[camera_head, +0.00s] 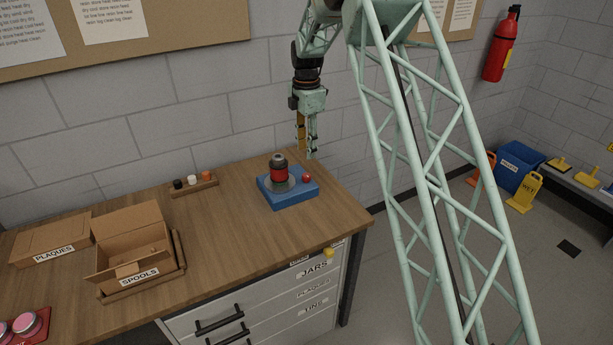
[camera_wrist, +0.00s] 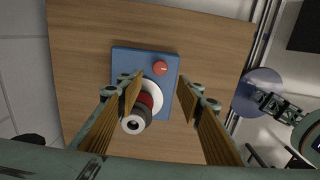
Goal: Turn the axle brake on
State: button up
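A blue base (camera_head: 290,198) sits near the back right of the wooden table. It carries an upright dark and red spool (camera_head: 278,172) on a pale disc, and a small red knob (camera_head: 306,178) to the spool's right. I cannot tell which part is the axle brake. In the wrist view the blue base (camera_wrist: 121,66), spool (camera_wrist: 136,123) and red knob (camera_wrist: 160,68) lie below my fingers. My gripper (camera_head: 307,152) hangs fingers down, above and behind the base. In the wrist view my gripper (camera_wrist: 159,90) is open and empty, its fingers apart.
A spools box (camera_head: 132,250) and a plaques box (camera_head: 52,240) stand left on the table. A small rack (camera_head: 194,185) with three little pieces is at the back. Table around the base is clear. The table's right edge is close to the base.

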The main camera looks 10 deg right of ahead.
aim_at(306, 175)
notch_tip(306, 175, down, 13)
jog(key=shift+p, duration=0.4)
dwell(0.4)
jog(key=shift+c, duration=0.2)
jog(key=c, duration=0.8)
